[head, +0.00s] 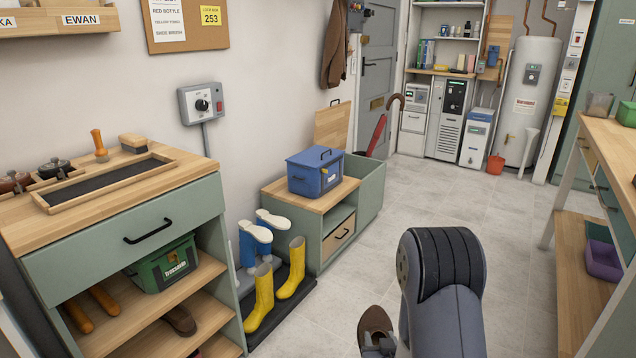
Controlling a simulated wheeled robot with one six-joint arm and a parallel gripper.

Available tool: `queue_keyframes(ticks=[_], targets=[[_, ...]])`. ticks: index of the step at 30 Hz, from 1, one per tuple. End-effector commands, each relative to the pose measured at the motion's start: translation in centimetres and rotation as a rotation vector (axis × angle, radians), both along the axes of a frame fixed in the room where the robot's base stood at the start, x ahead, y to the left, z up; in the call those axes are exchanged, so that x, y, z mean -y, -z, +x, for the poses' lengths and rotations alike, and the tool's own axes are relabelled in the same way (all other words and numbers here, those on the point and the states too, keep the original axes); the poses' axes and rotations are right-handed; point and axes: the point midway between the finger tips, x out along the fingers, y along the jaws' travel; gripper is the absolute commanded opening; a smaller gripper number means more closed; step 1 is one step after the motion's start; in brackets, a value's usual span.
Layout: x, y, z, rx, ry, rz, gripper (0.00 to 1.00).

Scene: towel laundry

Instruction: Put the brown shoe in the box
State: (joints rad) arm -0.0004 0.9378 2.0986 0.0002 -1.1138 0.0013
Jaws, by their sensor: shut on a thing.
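A brown shoe (374,322) shows at the bottom of the head view, left of my arm. My gripper (380,346) is just below it, mostly cut off by the frame edge, and is shut on the shoe. Another brown shoe (180,320) lies on a lower shelf of the green cabinet at left. A blue lidded box (313,178) with a dark handle stands on the low bench, well beyond my gripper. A green box (165,264) with a label sits on the cabinet's upper shelf. I cannot tell which box is meant.
A wooden workbench (612,140) is at right. The grey floor (450,200) between is clear.

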Motion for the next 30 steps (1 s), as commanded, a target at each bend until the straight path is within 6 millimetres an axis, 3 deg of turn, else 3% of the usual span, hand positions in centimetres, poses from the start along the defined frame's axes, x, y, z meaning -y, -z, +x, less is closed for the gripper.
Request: queue_keyframes(ticks=[1, 30], targets=[[0.0, -2.1, -0.2, 0.0, 0.0, 0.0, 0.0], [0.0, -20.3, -4.8, 0.001, 0.0, 0.0, 0.0]])
